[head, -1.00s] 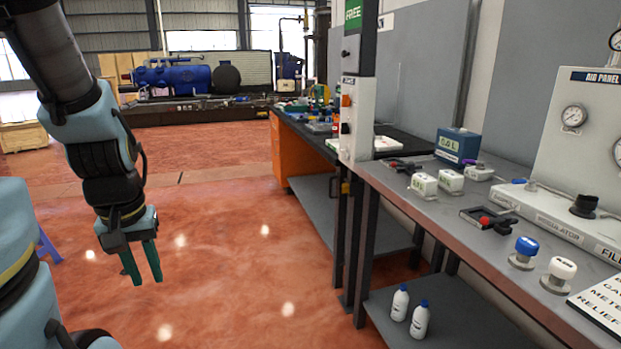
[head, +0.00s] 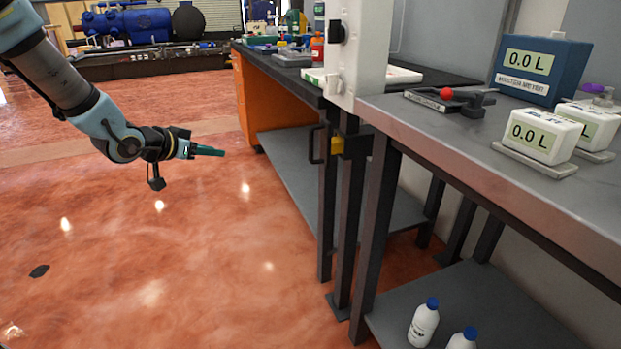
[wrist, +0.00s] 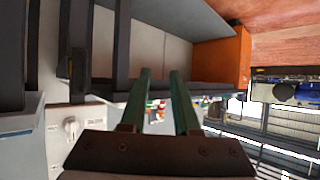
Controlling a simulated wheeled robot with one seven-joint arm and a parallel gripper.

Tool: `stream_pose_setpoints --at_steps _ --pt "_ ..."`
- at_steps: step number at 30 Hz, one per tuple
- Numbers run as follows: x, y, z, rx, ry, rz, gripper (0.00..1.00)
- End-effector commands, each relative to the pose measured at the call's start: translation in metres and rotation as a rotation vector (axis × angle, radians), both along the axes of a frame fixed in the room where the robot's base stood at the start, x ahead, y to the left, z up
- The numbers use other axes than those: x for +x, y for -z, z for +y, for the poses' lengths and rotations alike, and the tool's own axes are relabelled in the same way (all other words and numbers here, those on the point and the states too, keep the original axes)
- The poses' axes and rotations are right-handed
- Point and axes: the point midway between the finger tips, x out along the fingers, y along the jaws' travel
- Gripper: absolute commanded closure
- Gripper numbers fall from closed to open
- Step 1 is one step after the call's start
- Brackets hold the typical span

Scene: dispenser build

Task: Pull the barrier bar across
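A dark loop handle (head: 316,145) with a yellow block (head: 337,146) beside it sits on the dark post below the white control box. It appears to be the end of the barrier bar; no extended bar shows. My gripper (head: 208,151) is in the air left of the handle, clearly apart from it, with its fingers pointing right toward the benches. The wrist view shows the two green fingers (wrist: 163,85) spread with nothing between them. A dark upright part (wrist: 77,50) shows left of the fingers in that view; I cannot tell whether it is the handle.
The grey bench (head: 400,118) on the right holds white and blue litre displays and a red-knobbed valve (head: 450,97). White bottles (head: 424,323) stand on its lower shelf. An orange-sided bench (head: 243,100) is behind the post.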

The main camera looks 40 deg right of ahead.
Motion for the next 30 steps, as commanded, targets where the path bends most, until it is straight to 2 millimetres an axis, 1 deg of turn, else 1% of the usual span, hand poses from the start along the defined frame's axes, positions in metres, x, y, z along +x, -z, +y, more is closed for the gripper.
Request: stream_pose_setpoints --at_steps 1,3,6,9,13,17,20,27,30 --pt "-0.014 0.028 -0.029 -0.083 0.090 -0.006 0.70" --pt "-0.035 0.031 -0.062 -0.199 0.208 -0.016 0.70" --pt "-0.063 0.032 -0.092 -0.339 0.344 -0.016 0.70" --pt "-0.084 0.029 -0.108 -0.436 0.437 -0.013 0.70" --pt "-0.098 0.024 -0.117 -0.500 0.496 -0.008 0.70" --pt "-0.103 0.021 -0.129 -0.512 0.509 -0.008 0.70" --pt "-0.106 0.021 -0.144 -0.512 0.508 -0.007 0.70" --pt "-0.113 0.022 -0.188 -0.511 0.507 -0.008 0.70" --pt "-0.116 0.022 -0.203 -0.509 0.506 -0.007 0.70"
